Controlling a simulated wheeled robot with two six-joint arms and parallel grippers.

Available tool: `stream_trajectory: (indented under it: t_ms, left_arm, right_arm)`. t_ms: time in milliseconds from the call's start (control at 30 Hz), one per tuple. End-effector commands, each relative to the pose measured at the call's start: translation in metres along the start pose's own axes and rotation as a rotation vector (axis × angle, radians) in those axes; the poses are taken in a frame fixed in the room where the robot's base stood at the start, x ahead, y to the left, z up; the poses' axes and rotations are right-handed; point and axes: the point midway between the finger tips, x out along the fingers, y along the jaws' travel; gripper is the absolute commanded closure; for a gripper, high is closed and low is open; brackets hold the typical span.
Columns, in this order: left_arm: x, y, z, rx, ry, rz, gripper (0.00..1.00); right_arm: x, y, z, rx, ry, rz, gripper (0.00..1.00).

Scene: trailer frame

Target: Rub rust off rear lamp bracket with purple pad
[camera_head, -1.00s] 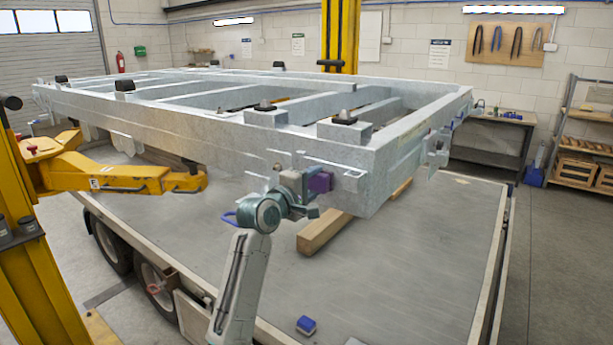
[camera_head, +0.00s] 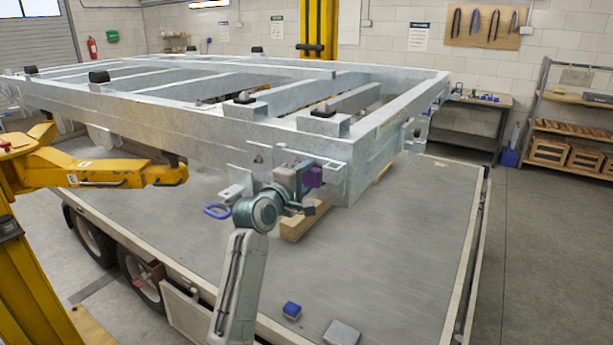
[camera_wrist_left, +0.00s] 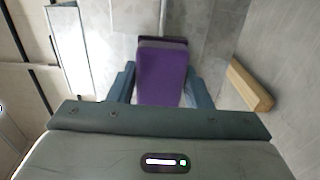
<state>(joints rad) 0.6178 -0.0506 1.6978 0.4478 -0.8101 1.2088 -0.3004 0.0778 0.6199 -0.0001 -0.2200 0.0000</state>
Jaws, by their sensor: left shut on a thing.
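My left gripper (camera_head: 301,180) is shut on the purple pad (camera_head: 314,177), at the near corner of the galvanized trailer frame (camera_head: 230,128). In the left wrist view the pad (camera_wrist_left: 161,75) sits between the two fingers. The pad is beside the frame's corner in the head view; I cannot tell whether it touches metal. A bracket plate (camera_head: 236,190) juts from the frame left of the gripper. The lamp bracket's rust is not clear, as the gripper and pad hide part of that corner. My right gripper is not in view.
A wooden block (camera_head: 304,222) lies under the frame's corner on the grey platform (camera_head: 400,250). A yellow lift arm (camera_head: 95,168) is at the left. The platform's right side is clear.

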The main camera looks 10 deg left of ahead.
Motion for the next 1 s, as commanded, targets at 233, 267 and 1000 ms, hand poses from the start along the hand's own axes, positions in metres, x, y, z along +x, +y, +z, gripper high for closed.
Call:
stream_trajectory:
  t_ms: [233, 267, 1000]
  left_arm:
    - [-0.001, 0.0, -0.023, 0.003, 0.003, -0.002, 0.73]
    - [-0.001, 0.0, -0.026, 0.003, 0.003, -0.002, 0.73]
    - [-0.002, 0.001, -0.066, 0.001, 0.001, -0.001, 0.73]
  right_arm:
    - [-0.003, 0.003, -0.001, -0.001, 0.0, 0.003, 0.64]
    - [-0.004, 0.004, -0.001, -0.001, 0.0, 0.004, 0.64]
    - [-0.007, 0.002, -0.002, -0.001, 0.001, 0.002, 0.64]
